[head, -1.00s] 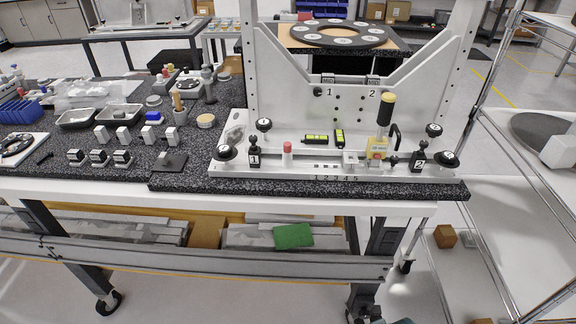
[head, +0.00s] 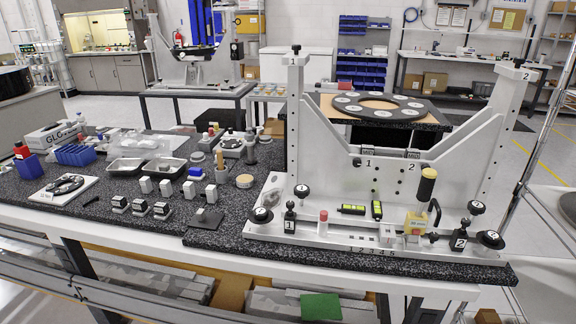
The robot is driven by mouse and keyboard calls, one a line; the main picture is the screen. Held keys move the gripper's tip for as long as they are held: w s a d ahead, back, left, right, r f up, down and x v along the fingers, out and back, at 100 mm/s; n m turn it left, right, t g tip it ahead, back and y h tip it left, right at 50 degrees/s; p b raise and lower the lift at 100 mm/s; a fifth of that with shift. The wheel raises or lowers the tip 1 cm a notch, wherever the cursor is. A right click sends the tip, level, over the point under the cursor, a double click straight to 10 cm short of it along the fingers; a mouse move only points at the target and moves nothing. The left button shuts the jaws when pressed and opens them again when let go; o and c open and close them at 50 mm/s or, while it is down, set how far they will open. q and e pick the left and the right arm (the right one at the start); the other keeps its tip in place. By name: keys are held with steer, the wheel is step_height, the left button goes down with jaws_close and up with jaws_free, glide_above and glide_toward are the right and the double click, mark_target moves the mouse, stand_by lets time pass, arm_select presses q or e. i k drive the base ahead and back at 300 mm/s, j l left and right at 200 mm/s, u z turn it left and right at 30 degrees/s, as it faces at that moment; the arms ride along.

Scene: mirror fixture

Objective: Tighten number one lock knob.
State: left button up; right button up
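The white mirror fixture (head: 275,150) stands on the black speckled table, with an upright post on each side. Several spots bear a number 1. The left post top has a small black knob (head: 296,48) above its 1. A black knob (head: 357,161) sits beside the 1 on the crossbar. A black clamp block (head: 289,222) marked 1 stands on the base at left. Black round knobs (head: 261,215) and (head: 302,191) sit near it; their marks are too small to read surely. I cannot tell how tight any knob is. Neither gripper is in view.
Trays (head: 126,167) and small blocks crowd the table's left. A ring plate (head: 377,107) lies on a table behind. A wire rack is at right.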

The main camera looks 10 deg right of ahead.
mark_target(260, 216)
steer(key=k+l, duration=0.1)
steer(key=l, duration=0.6)
steer(key=k+l, duration=0.1)
steer(key=l, duration=0.65)
steer(key=z, duration=0.05)
